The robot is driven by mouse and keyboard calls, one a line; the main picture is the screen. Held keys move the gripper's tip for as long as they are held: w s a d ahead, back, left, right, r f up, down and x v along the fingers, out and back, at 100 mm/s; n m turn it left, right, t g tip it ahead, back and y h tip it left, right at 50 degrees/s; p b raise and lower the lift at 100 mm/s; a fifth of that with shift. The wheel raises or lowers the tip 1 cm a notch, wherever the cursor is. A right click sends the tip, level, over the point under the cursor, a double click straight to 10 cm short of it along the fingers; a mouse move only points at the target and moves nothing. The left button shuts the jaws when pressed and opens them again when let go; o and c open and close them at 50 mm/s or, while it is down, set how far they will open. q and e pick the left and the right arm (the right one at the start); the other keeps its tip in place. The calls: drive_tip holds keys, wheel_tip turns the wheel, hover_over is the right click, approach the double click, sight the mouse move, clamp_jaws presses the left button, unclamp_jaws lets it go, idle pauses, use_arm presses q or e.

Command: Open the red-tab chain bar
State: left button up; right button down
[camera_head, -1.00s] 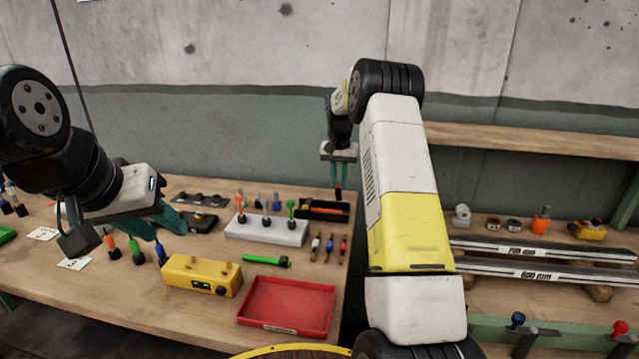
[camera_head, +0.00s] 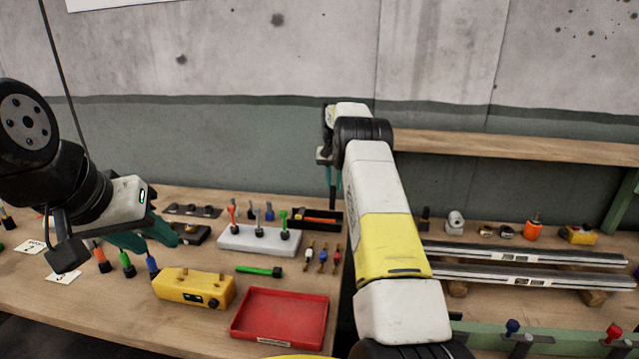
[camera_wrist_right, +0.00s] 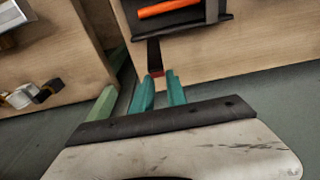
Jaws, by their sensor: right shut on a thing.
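My right gripper (camera_head: 332,188) is at the back edge of the left table, by a dark tray. In the right wrist view its teal fingers (camera_wrist_right: 158,92) are close together at a dark strip with a red end (camera_wrist_right: 156,73). I take this to be the red-tab bar; its red end sits at the fingertips. The strip's far part runs towards the dark tray, and I cannot tell how it is fixed. In the head view the red tab cannot be made out. My left gripper (camera_head: 146,240) is above the left table, fingers apart and empty.
The dark tray (camera_head: 322,224) holds an orange-handled tool. A red tray (camera_head: 280,318), yellow box (camera_head: 194,289), grey block (camera_head: 260,240) and several small tools crowd the left table. A gap separates it from the right bench with metal rails (camera_head: 530,256).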

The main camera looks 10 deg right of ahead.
drive_tip(key=shift+w+d+f, duration=0.1)
drive_tip(key=shift+w+f, duration=0.05)
drive_tip(key=shift+f, duration=0.15)
drive_tip(key=c, duration=1.3)
unclamp_jaws()
drive_tip(key=shift+w+f, duration=0.1)
drive_tip(key=shift+s+a+r, duration=0.1)
drive_tip(key=shift+s+r, duration=0.05)
drive_tip(key=shift+r, duration=1.2)
drive_tip(key=shift+s+a+r, duration=0.1)
drive_tip(key=shift+s+r, duration=0.05)
drive_tip(key=shift+r, duration=1.15)
drive_tip(key=shift+s+r, duration=0.15)
drive_tip(key=shift+r, duration=1.2)
drive_tip(key=shift+r, duration=0.1)
